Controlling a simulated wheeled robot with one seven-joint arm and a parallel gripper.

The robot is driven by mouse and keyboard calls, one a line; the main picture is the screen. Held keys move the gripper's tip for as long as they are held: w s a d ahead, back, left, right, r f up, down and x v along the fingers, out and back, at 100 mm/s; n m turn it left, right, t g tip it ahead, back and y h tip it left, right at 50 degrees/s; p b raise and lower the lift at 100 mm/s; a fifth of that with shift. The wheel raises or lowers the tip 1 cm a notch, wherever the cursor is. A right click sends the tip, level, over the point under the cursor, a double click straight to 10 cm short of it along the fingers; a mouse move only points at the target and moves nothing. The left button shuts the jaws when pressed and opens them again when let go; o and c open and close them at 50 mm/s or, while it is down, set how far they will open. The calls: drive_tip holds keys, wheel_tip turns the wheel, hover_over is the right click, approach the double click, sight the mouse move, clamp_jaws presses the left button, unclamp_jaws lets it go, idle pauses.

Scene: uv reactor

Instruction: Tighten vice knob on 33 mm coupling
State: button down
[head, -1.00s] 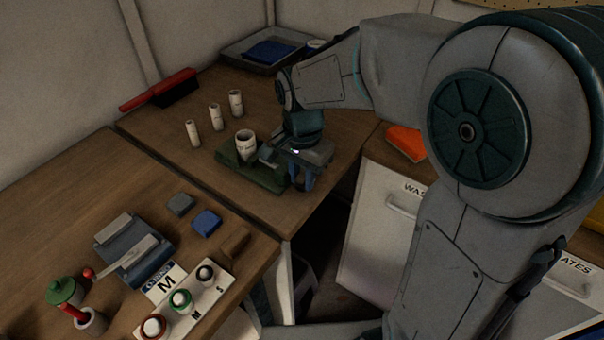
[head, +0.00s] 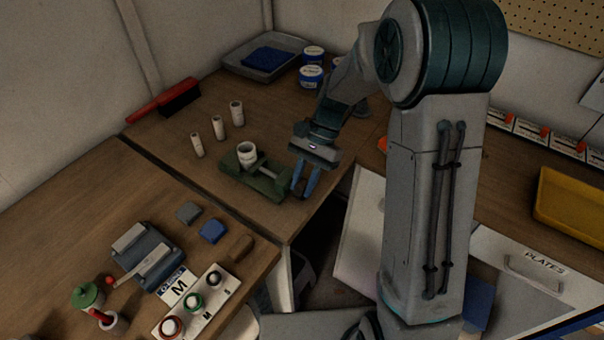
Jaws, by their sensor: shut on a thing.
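The green vice (head: 238,178) stands on the far wooden bench near its front corner. A white coupling (head: 247,153) stands upright in it, at the jaws. The vice's screw runs right, toward my gripper. My gripper (head: 303,188) points down at the vice's right end, with its blue fingers shut around the vice knob, which they mostly hide. Three other white couplings stand behind the vice: a small one (head: 197,145), a middle one (head: 218,127) and a larger one (head: 237,113).
A red-handled brush (head: 165,103) and a grey tray (head: 240,62) with a blue cloth lie at the back. White-and-blue tubs (head: 311,77) stand behind my arm. The near bench holds a grey-blue fixture (head: 148,262), small blocks and a button panel (head: 195,303).

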drive_tip(key=shift+w+d+g+y+p, duration=0.15)
drive_tip(key=shift+w+g+y+p, duration=0.15)
drive_tip(key=shift+g+y+p, duration=0.7)
drive_tip(key=shift+f, duration=0.1)
drive_tip(key=c, duration=1.5)
unclamp_jaws()
